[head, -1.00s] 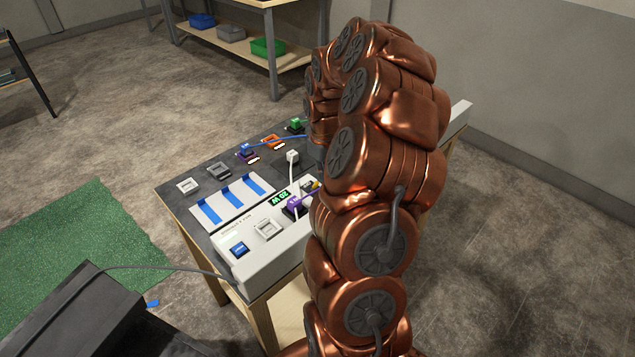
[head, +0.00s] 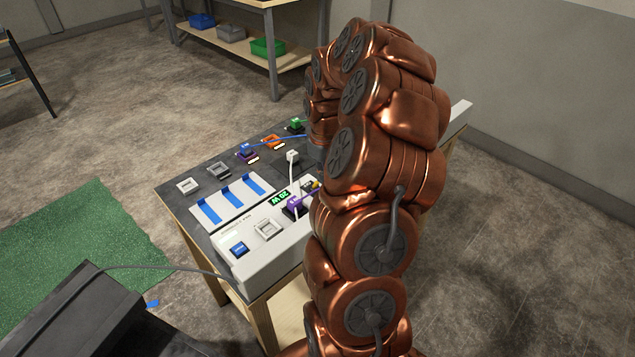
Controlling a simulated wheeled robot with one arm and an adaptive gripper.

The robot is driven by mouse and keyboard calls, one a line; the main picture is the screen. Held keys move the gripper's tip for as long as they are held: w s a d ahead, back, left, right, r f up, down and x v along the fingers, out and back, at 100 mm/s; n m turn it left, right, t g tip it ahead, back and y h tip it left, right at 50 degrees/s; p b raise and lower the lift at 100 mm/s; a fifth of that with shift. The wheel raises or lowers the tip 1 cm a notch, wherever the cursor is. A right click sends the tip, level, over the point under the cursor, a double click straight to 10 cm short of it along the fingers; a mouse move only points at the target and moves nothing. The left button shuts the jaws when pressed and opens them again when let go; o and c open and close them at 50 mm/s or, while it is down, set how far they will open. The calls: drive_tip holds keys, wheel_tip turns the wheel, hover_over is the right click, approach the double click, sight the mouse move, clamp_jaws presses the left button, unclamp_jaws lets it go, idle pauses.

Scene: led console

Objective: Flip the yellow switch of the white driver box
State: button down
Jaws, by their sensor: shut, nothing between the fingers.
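The white driver box (head: 255,262) stands along the near edge of the bench in the head view.
A white panel with blue strips (head: 229,202) lies behind the box. Sockets, a white plug (head: 292,157), a blue plug (head: 246,149), an orange part (head: 270,142) and a green part (head: 295,123) sit on the dark bench top (head: 180,205). Cables cross it.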

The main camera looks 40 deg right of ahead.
drive_tip(key=shift+f+b, duration=1.1)
drive_tip(key=shift+f, duration=0.35)
drive_tip(key=shift+w, duration=1.15)
drive_tip(key=shift+r, duration=0.1)
wheel_tip(320, 180, up, 7)
drive_tip(key=shift+s+p, duration=0.4)
drive_tip(key=shift+s, duration=0.05)
idle(0.8)
drive_tip(key=shift+a, duration=0.1)
